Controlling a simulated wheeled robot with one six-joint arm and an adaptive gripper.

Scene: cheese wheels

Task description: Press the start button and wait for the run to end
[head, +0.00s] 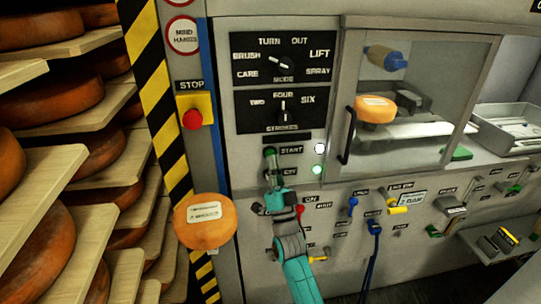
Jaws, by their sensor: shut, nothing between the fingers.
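The green start button (270,152) is on the grey machine front, left of the START label (291,150). My gripper (272,176) is shut and empty, just below the button in the picture, pointing up towards it. I cannot tell whether the fingertips touch the button or whether it is pressed in. A white lamp (320,149) looks lit right of the label, with a green lamp (319,170) below it. An orange labelled cheese wheel (375,108) sits behind the glass of the chamber.
A red stop button (193,119) on a yellow plate is at the upper left. Mode (285,64) and strokes (283,117) knobs are above the start button. Another orange labelled object (205,222) is left of my arm. Shelves of cheese wheels (95,150) fill the left side.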

